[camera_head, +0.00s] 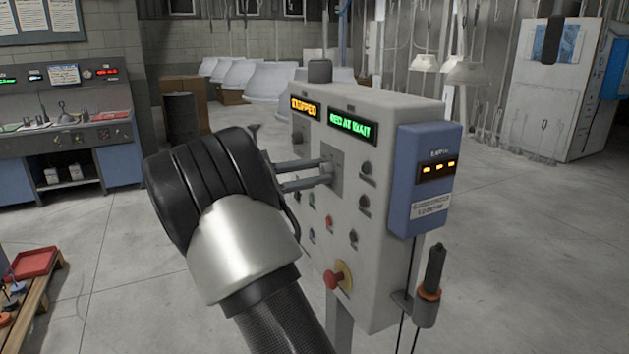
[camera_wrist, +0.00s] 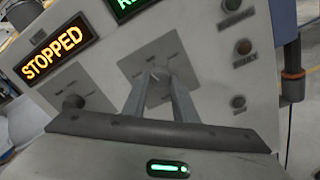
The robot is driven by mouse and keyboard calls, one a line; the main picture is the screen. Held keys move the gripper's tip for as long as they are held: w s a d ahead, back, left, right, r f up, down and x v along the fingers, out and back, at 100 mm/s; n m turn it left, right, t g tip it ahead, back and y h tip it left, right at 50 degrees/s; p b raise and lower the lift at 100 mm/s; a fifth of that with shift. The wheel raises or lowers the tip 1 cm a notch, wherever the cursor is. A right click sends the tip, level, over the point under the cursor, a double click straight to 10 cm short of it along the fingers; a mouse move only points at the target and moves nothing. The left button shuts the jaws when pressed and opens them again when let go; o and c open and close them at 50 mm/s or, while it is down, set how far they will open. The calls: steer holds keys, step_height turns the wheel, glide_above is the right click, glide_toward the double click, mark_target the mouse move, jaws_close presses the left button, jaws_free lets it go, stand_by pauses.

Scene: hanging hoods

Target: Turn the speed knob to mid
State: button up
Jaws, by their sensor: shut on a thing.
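A grey control box stands on a post, and its front panel (camera_head: 312,258) carries knobs, buttons and two lit displays. My gripper (camera_head: 326,173) reaches in from the left, with its two long fingers at a square plate (camera_head: 338,155) below the green display. In the wrist view my gripper (camera_wrist: 160,84) is shut on a small knob (camera_wrist: 160,72) at the middle of that plate. The fingers hide most of the knob, so its pointer setting cannot be told. Another dark knob (camera_wrist: 74,102) sits on the plate to the left, under the orange display reading STOPPED (camera_wrist: 55,52).
A red emergency button (camera_head: 334,279) sits low on the panel. A blue unit (camera_head: 424,180) is on the box's right side, with a black-handled tool (camera_head: 432,285) hanging below it. The floor at the right is clear.

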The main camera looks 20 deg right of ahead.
steer(key=shift+f+m+b, duration=0.1)
steer(key=shift+m+b, duration=1.45)
steer(key=shift+m, duration=0.75)
steer(key=o, duration=1)
steer(key=shift+o, duration=0.2)
steer(key=shift+a, duration=0.15)
steer(key=a, duration=1.7)
steer(key=shift+s+p, duration=0.25)
steer(key=shift+p, duration=0.2)
